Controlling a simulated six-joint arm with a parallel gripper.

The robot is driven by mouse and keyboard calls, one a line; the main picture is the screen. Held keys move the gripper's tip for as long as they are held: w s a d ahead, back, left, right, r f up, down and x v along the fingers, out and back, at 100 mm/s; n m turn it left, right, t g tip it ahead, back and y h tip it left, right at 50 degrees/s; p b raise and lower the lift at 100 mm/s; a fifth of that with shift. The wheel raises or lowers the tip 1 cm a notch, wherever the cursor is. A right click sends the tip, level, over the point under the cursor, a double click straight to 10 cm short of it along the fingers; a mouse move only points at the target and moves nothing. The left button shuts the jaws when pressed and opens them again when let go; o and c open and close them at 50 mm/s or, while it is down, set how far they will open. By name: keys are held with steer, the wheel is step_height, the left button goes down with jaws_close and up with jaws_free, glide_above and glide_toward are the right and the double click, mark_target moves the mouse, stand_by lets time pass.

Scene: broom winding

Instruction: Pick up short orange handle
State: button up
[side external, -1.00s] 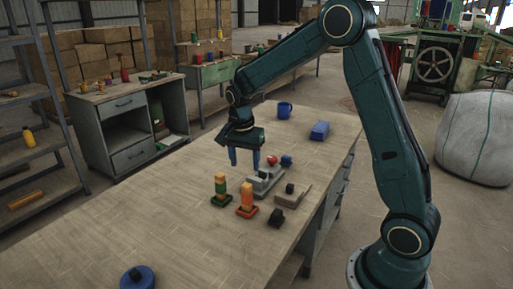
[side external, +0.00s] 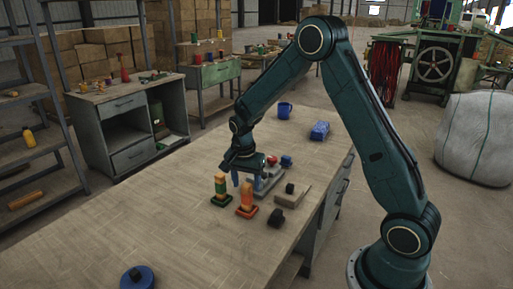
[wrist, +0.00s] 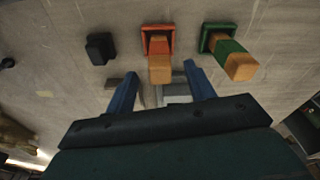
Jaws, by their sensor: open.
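The short orange handle (side external: 246,196) stands upright in a small orange-red base on the workbench (side external: 130,225). In the wrist view its orange part and tan end (wrist: 159,68) show between the lines of my two blue fingers. My gripper (side external: 245,181) is open and empty, pointing down just behind and above the orange handle in the side view. The fingers also show spread apart in the wrist view (wrist: 160,72). I cannot tell the exact height gap between fingertips and handle.
A green-banded handle (side external: 220,184) in a green base stands close beside the orange one. A grey fixture (side external: 267,181) with red and blue knobs lies behind. A small black block (side external: 276,217), blue mug (side external: 284,109) and blue box (side external: 319,130) are also on the bench. The front bench is mostly clear.

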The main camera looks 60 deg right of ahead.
mark_target(247, 192)
steer(key=shift+d+f, duration=0.2)
steer(key=shift+f, duration=2.1)
steer(key=shift+c, duration=0.2)
steer(key=c, duration=1)
